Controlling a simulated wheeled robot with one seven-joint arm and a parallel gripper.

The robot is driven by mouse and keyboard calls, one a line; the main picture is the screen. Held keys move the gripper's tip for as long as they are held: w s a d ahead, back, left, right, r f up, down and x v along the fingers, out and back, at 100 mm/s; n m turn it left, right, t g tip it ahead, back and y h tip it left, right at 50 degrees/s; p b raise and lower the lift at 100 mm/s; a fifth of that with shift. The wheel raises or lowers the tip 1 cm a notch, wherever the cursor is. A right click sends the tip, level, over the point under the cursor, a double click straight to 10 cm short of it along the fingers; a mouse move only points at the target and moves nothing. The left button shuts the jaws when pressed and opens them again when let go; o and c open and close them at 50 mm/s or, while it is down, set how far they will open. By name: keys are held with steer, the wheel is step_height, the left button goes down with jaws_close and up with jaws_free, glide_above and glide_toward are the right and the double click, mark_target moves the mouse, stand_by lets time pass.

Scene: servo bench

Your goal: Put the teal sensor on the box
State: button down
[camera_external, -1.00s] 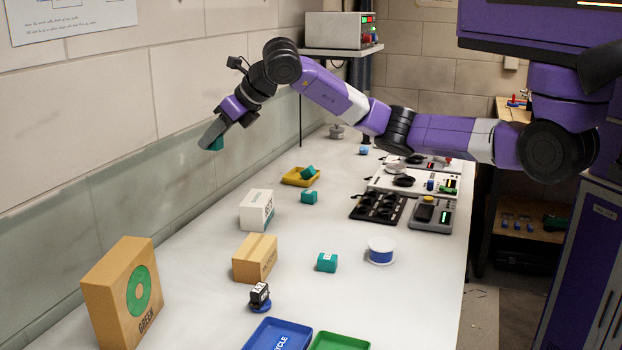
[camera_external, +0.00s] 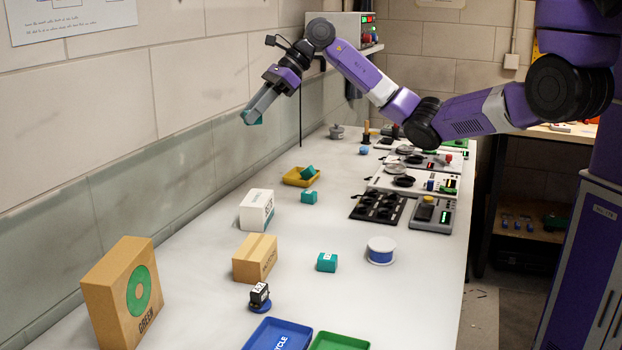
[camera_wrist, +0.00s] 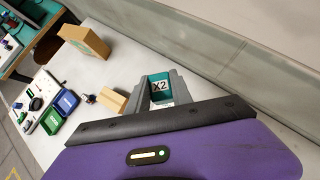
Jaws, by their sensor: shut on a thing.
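My gripper (camera_external: 254,117) is high over the far left side of the bench, shut on a teal sensor (camera_external: 251,121). In the wrist view the teal sensor (camera_wrist: 160,86) sits between the fingers and shows a white X2 label. A small brown cardboard box (camera_external: 255,259) stands on the bench, below and well nearer the camera than my gripper. A white box (camera_external: 256,211) stands just behind it. A tall brown box with a green ring (camera_external: 110,300) stands at the near left. Which of them is the task's box, I cannot tell.
Other teal blocks lie on the bench, one near the middle (camera_external: 327,263) and one farther back (camera_external: 309,197). A yellow tray (camera_external: 290,181) holds another. Blue (camera_external: 262,332) and green trays (camera_external: 335,342) are at the front. A white-blue spool (camera_external: 381,250) and control panels stand right.

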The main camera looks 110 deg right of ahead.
mark_target(257, 197)
step_height(257, 197, down, 19)
steer(key=shift+f+p, duration=0.1)
steer(key=shift+p, duration=0.9)
steer(key=shift+f, duration=0.1)
steer(key=c, duration=1.1)
jaws_free()
steer(key=shift+c, duration=0.2)
steer(key=shift+r, duration=0.25)
steer(key=b+v, duration=0.1)
steer(key=v, duration=1.1)
